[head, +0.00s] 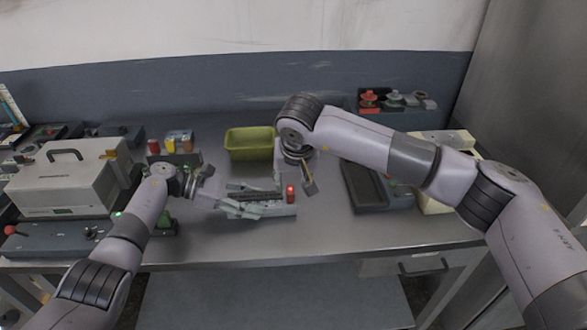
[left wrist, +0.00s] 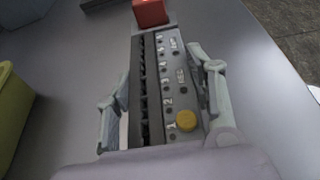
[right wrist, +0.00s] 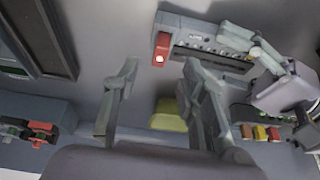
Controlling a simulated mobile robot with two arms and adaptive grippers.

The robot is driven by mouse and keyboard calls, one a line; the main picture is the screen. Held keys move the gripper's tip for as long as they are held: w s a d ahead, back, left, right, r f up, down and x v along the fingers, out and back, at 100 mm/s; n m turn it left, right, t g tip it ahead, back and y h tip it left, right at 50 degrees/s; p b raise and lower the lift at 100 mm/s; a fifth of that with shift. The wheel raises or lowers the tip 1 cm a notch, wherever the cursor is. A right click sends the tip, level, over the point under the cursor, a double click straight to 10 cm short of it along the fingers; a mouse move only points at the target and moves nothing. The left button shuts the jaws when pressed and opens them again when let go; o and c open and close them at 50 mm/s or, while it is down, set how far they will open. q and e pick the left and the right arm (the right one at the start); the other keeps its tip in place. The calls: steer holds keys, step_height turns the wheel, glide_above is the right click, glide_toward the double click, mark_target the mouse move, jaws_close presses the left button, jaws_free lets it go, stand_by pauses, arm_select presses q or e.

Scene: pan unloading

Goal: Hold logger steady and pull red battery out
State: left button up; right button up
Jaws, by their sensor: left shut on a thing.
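The grey logger (left wrist: 178,75) lies on the bench with a row of numbered dots and a yellow button; it also shows in the head view (head: 268,196). The red battery (left wrist: 150,12) sits at its far end, upright in the head view (head: 290,193). My left gripper (head: 238,206) is shut on the logger, one finger along each long side. My right gripper (right wrist: 158,85) is open and empty, its fingers apart. In the head view it hangs just right of the battery (right wrist: 161,48), not touching it as far as I can tell.
A yellow-green bin (head: 250,143) stands behind the logger. A dark grey device (head: 378,187) lies to the right. A light case (head: 72,178) stands at the left. Small coloured items (head: 178,141) sit behind my left arm. Bare bench lies in front of the logger.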

mark_target(291, 190)
steer(key=x, duration=0.6)
jaws_close()
stand_by(0.9)
